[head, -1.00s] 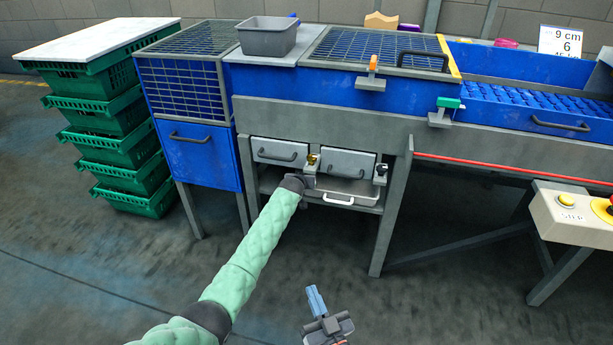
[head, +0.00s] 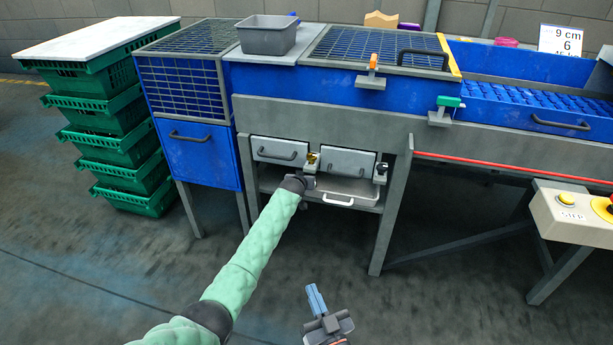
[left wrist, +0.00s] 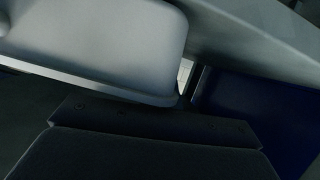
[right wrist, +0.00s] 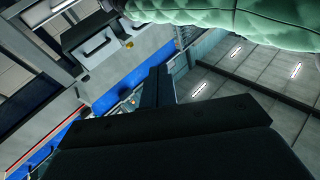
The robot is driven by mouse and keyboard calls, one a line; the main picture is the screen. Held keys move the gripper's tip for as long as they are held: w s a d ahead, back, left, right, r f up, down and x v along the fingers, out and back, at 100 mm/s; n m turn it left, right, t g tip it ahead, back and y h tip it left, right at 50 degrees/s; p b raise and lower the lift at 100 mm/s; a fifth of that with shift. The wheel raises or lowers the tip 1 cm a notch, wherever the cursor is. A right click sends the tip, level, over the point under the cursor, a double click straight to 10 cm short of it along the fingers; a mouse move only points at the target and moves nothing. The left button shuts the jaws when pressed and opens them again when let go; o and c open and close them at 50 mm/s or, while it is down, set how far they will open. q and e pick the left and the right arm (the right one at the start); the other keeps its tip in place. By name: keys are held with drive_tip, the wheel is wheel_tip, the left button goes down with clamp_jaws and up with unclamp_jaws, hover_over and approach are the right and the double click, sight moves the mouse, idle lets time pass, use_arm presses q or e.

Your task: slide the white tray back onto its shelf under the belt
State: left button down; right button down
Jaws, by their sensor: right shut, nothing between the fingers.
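The white tray (head: 362,190) sits on the low shelf under the belt machine, with its pale front handle (head: 338,201) at the front. My left arm, in a green sleeve, reaches to the shelf. My left gripper (head: 312,170) is at the left end of the tray, under the grey drawer fronts. Its fingertips are hard to make out, and I cannot tell whether it touches the tray. The left wrist view shows a pale grey panel close up and no clear fingers. My right gripper (head: 315,298) is shut and empty, low in front of the machine.
Two grey drawer fronts (head: 280,151) with dark handles are above the shelf. A grey machine leg (head: 391,220) stands right of the shelf. Green crates (head: 118,150) are stacked at the left. A control box (head: 570,213) is at the right. The floor in front is clear.

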use_arm(q)
drive_tip(key=c, duration=1.6)
unclamp_jaws()
